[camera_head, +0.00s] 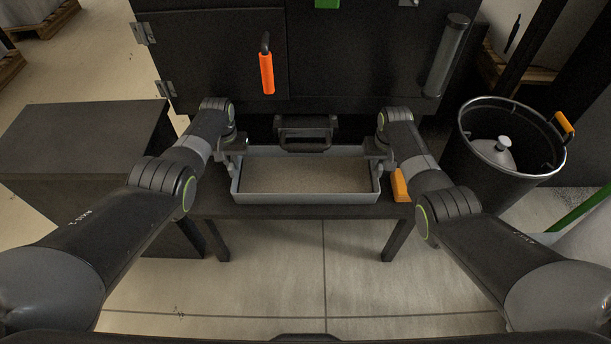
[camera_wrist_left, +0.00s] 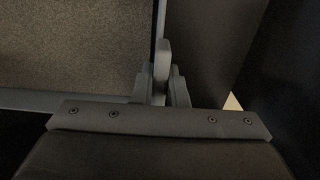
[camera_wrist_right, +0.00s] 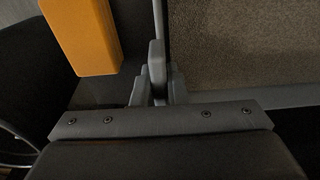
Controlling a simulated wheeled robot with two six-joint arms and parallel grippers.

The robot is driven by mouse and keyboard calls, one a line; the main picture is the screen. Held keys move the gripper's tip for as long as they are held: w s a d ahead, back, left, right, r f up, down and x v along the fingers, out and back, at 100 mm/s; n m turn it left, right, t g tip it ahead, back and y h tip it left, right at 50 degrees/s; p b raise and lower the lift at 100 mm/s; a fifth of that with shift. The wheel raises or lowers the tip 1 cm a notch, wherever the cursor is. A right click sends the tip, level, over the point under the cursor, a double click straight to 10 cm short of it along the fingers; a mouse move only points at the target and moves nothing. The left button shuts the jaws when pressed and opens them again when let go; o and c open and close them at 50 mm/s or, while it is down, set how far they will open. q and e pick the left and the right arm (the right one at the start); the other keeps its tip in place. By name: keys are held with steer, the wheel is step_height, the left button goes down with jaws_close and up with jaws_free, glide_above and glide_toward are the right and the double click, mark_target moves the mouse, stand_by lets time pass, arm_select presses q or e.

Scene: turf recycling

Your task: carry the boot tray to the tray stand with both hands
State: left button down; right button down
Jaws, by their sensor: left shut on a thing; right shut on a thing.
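The boot tray (camera_head: 306,198) is a grey, shallow rectangular tray with a speckled brown floor, level over a low dark stand (camera_head: 305,211) in the middle of the head view. I cannot tell whether it rests there or is held just above. My left gripper (camera_head: 236,157) is shut on the tray's left side wall, seen closely in the left wrist view (camera_wrist_left: 161,75). My right gripper (camera_head: 376,157) is shut on the right side wall, seen closely in the right wrist view (camera_wrist_right: 156,75).
An orange block (camera_head: 399,186) lies close to the tray's right side. A dark table (camera_head: 85,135) stands at left, a black bin (camera_head: 490,176) with an orange grip at right. Behind the tray are a black handled thing (camera_head: 305,125) and a dark cabinet (camera_head: 345,55). Floor in front is clear.

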stand_by(0.4)
arm_select(q)
steer(key=shift+w+r, duration=0.1)
steer(key=shift+w, duration=0.05)
arm_select(e)
steer(key=shift+w+r, duration=0.15)
steer(key=shift+w, duration=0.05)
arm_select(q)
steer(key=shift+r, duration=0.15)
arm_select(e)
steer(key=shift+r, duration=0.1)
